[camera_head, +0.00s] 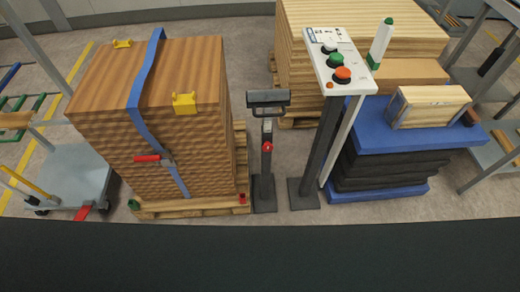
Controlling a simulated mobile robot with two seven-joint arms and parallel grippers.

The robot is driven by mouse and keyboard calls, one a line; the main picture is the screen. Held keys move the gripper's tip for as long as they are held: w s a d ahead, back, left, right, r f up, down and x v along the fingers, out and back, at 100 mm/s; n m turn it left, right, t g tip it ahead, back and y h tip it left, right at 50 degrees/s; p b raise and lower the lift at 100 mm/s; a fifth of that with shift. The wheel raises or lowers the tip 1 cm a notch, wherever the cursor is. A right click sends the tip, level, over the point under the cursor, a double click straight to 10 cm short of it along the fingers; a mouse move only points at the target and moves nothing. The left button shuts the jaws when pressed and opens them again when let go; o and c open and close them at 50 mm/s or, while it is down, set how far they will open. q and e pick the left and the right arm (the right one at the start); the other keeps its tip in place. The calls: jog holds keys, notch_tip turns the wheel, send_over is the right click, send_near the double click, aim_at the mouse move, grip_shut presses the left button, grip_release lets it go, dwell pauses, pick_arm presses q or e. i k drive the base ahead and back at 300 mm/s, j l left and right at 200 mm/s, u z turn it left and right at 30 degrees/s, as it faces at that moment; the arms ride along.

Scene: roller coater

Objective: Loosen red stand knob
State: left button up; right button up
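The red stand knob (267,147) is small and sits on the front of a dark upright stand (267,180). The stand has a flat base on the floor and a grey cradle-like head (268,98) on top. It stands between the wooden stack and the control post. Nothing touches the knob. Neither of my grippers shows in the head view.
A strapped wooden stack (190,80) on a pallet stands left of the stand. A control post (325,130) with buttons stands close on its right. Blue and black slabs (385,160) with a wooden box (430,105) lie farther right. A dark surface (260,255) fills the foreground.

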aim_at(268, 147)
jog(key=l+u, duration=0.35)
jog(key=l, duration=0.3)
jog(key=k+l+u, duration=0.15)
jog(key=l+u, duration=0.25)
jog(key=l, duration=0.2)
